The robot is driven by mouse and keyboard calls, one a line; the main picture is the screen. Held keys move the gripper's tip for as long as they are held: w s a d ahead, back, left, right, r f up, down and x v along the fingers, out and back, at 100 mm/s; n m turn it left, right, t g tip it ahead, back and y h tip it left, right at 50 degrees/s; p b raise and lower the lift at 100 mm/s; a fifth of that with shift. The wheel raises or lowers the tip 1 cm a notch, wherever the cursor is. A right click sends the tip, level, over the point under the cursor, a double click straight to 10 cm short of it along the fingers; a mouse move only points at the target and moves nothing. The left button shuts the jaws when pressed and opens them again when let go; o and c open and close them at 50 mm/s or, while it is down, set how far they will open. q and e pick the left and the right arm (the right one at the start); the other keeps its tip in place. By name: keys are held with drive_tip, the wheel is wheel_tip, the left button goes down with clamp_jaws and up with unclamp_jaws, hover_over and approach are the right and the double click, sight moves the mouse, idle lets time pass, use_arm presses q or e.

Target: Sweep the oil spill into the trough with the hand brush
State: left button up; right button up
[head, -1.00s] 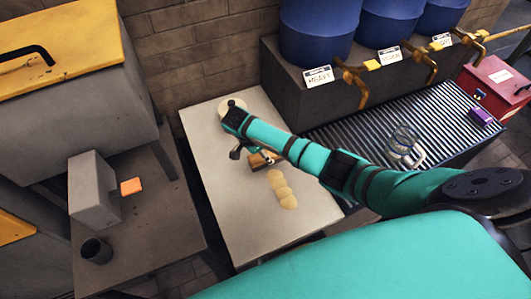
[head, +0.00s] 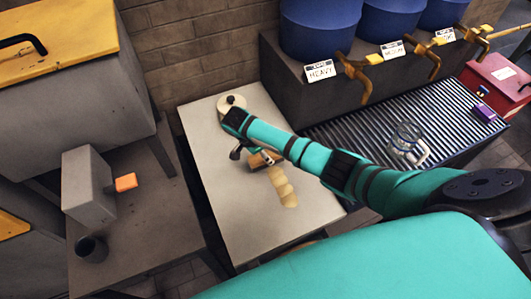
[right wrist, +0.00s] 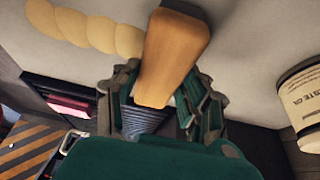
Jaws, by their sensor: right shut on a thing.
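The hand brush, a wooden block (head: 263,159), is at the middle of the pale table (head: 215,170); it also shows in the right wrist view (right wrist: 178,45). My right gripper (right wrist: 158,90) is shut on it, a finger on each side. The bristles are hidden. The oil spill (head: 284,188) is a row of yellowish overlapping blobs running from beside the brush toward the table's near edge. In the right wrist view the spill (right wrist: 85,27) lies left of the brush. I cannot tell which part is the trough. My left gripper is not in view.
A pale round container (head: 230,105) with a dark knob stands at the table's far end. Right of the table is a ribbed metal grate (head: 360,135) with a glass jug (head: 404,140) on it. Blue drums with brass taps stand behind. The table's left half is clear.

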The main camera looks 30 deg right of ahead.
drive_tip(key=shift+f, duration=0.55)
drive_tip(key=shift+s+r+p, duration=0.25)
drive_tip(key=shift+s+p, duration=0.35)
drive_tip(key=shift+p, duration=0.2)
drive_tip(key=shift+s+a+p, duration=0.1)
drive_tip(key=shift+s+p, duration=0.8)
drive_tip(key=shift+p, duration=0.15)
drive_tip(key=shift+s+f, duration=0.1)
